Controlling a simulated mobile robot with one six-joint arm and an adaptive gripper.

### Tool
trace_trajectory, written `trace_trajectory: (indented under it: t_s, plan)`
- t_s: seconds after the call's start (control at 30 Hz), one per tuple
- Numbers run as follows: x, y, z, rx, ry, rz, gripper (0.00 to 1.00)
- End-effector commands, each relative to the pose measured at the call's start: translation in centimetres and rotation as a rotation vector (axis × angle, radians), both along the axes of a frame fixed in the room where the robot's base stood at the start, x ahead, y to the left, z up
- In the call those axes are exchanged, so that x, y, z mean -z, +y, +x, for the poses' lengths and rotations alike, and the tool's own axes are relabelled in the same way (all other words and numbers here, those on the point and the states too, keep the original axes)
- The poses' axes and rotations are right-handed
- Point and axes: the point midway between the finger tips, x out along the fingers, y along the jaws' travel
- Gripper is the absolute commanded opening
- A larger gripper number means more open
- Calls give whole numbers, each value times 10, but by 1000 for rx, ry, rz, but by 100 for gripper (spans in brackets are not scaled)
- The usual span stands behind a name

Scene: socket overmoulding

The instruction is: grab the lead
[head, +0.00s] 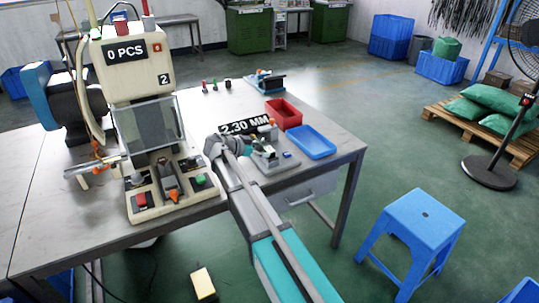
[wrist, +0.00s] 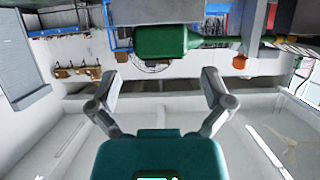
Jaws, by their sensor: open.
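My gripper shows in the wrist view (wrist: 160,85) with its two grey fingers spread wide and nothing between them. In the head view my gripper (head: 218,146) is over the table, beside the gauge (head: 272,160) with the "2.30 MM" display (head: 246,126). A green cylinder (wrist: 160,42) with a thin green length running right lies beyond the fingertips in the wrist view, apart from them. I cannot tell whether it is the lead. No lead can be made out for certain in the head view; my arm hides part of the table by the gauge.
The moulding machine (head: 130,55) stands left of my gripper. A red tray (head: 283,113) and a blue tray (head: 312,142) lie right of the gauge. A blue stool (head: 415,225) stands on the floor at right. The table's back middle is mostly clear.

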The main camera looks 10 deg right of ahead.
Motion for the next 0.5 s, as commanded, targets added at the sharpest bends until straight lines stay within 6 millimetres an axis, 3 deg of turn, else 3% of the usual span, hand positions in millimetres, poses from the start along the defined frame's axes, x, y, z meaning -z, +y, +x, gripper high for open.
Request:
trace_trajectory:
  t_s: [0.5]
  plan:
    - [4,-7,3,2,0,0,100]
